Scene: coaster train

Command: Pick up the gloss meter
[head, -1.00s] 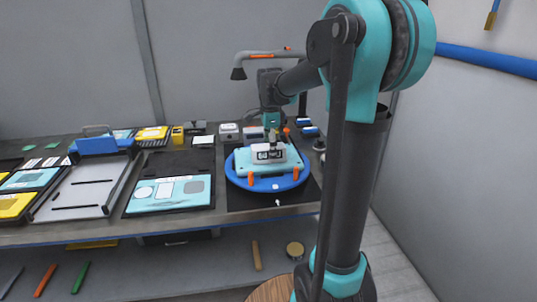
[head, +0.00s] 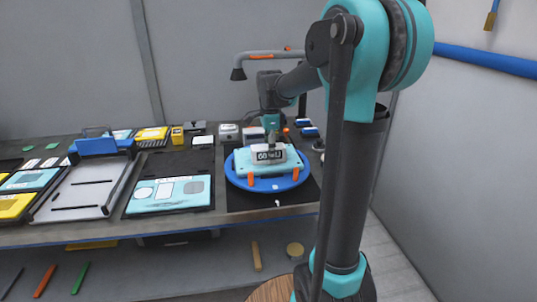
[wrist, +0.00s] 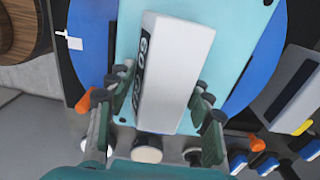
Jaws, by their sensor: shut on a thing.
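The gloss meter is a white box with a dark label reading 60 (head: 269,153); it also fills the middle of the wrist view (wrist: 172,70). It is over a light teal panel (head: 243,167) on a round blue turntable (head: 234,180). My gripper (wrist: 157,98) has one dark finger on each side of the meter's near end and is shut on it. In the head view my gripper (head: 271,140) comes down behind the meter. I cannot tell whether the meter touches the panel or is slightly above it.
A second teal panel (head: 170,193) and a grey tray (head: 85,190) lie to the left. A lamp on a curved arm (head: 240,72) stands behind. Small devices (head: 228,132) sit behind the turntable. A wall is close on the right.

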